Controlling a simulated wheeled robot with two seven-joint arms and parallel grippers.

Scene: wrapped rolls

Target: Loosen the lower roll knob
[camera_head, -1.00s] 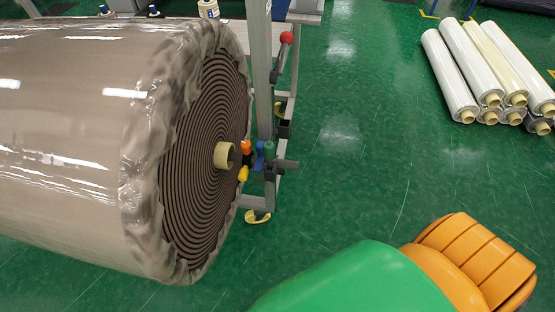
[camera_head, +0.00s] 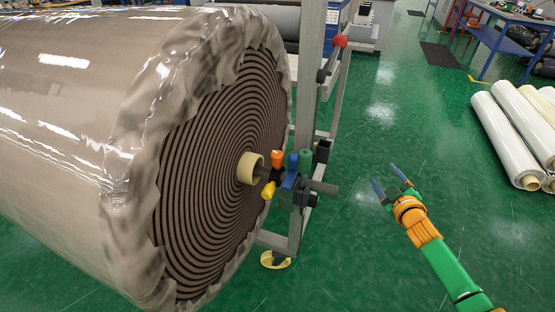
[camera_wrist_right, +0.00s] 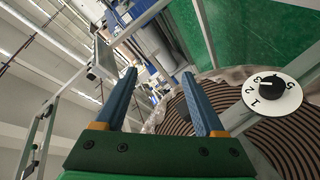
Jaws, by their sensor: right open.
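A big plastic-wrapped brown roll (camera_head: 70,160) fills the left of the head view, its spiral end facing right. At its core tube (camera_head: 250,168) is a cluster of knobs: orange (camera_head: 277,158), yellow (camera_head: 268,190), blue (camera_head: 290,172) and green (camera_head: 305,158). The yellow one sits lowest; I cannot tell which is the named knob. My right gripper (camera_head: 383,174) is open and empty, over the floor right of the cluster, apart from it. Its blue fingers (camera_wrist_right: 158,73) show spread in the wrist view. A white numbered dial with a black knob (camera_wrist_right: 272,88) shows right of them. My left gripper is out of view.
A yellow-trimmed foot (camera_head: 275,260) is below. White rolls (camera_head: 508,140) lie at the right. Green floor (camera_head: 400,110) is open between.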

